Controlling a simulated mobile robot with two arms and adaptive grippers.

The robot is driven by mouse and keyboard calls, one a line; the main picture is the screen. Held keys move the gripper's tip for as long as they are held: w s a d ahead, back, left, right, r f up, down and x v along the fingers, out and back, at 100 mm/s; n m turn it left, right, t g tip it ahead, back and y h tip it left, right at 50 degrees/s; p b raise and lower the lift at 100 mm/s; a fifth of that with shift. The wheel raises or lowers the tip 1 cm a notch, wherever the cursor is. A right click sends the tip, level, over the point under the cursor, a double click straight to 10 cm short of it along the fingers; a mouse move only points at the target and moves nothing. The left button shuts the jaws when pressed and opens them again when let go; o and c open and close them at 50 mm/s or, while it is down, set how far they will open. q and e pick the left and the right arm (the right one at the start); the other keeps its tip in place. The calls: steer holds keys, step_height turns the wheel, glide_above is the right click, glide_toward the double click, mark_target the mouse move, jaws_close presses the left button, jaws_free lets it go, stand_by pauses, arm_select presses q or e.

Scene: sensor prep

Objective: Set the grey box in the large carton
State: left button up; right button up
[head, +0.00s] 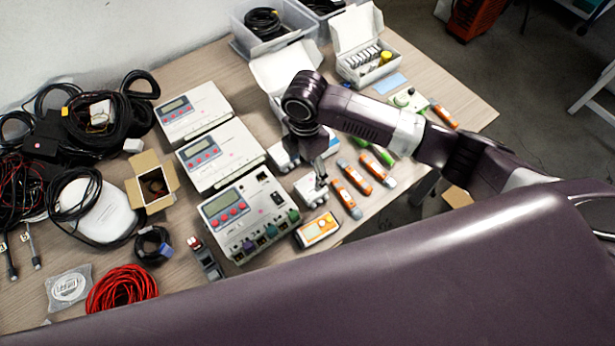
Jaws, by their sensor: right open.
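My right gripper (319,177) reaches down over the middle of the table and is open, its fingertips small in the head view. A small light-grey box (309,192) is right under and beside the fingertips; whether they touch it I cannot tell. Another pale box (283,156) is partly hidden behind the gripper. A white carton with a raised lid (282,72) stands behind my arm, its inside mostly hidden. A brown open carton (152,188) stands at the left with something dark inside. Which carton is the large one is unclear. My left gripper is not in view.
Several white devices with displays (218,152) stand left of the gripper. An orange meter (317,230) and orange-grey tools (352,178) lie nearby. A white box of small parts (364,62) and a clear bin (262,30) are at the back. Cables (122,287) crowd the left.

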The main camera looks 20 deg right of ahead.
mark_target(311, 186)
steer(key=shift+s+f, duration=0.7)
steer(key=shift+s, duration=0.15)
steer(key=shift+d+f+p, duration=0.25)
steer(key=shift+f+p, duration=0.2)
steer(key=shift+f, duration=0.15)
steer(key=shift+d+f+p, duration=0.2)
steer(key=shift+f+p, duration=0.2)
steer(key=shift+f, duration=0.2)
step_height(311, 186, down, 2)
steer(key=shift+w+f, duration=0.15)
steer(key=shift+f, duration=0.15)
steer(key=c, duration=1.4)
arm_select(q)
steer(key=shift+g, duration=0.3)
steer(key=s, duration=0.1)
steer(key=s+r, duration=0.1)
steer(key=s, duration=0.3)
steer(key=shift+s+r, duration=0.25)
arm_select(e)
steer(key=shift+c, duration=0.3)
